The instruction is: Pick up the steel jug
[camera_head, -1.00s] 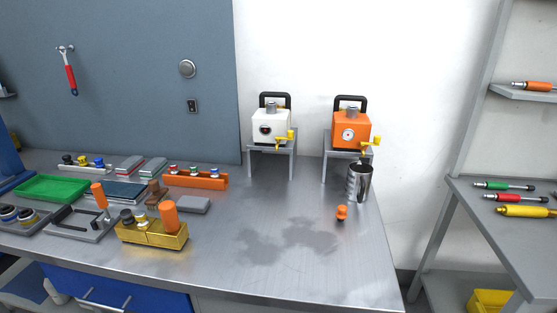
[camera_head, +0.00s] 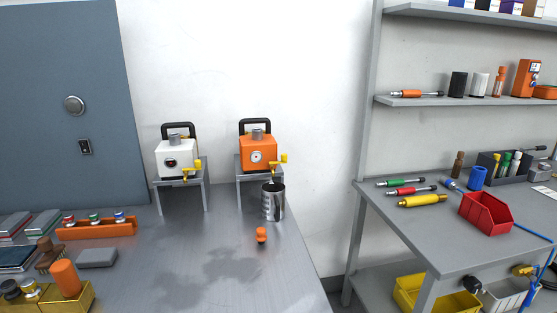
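The steel jug (camera_head: 273,202) stands upright on the metal workbench (camera_head: 200,285), near its right edge. It sits under the yellow tap of the orange dispenser (camera_head: 257,154), which stands on a small grey stand. A small orange knob-like object (camera_head: 261,235) lies on the bench just in front of the jug. Neither of my grippers shows in the head view.
A white dispenser (camera_head: 176,158) on its own stand is left of the orange one. A brass block (camera_head: 72,300) and an orange rack (camera_head: 95,229) are at the left. The front middle of the bench is clear. A grey shelf unit (camera_head: 400,226) with tools and a red bin (camera_head: 485,217) stands at right.

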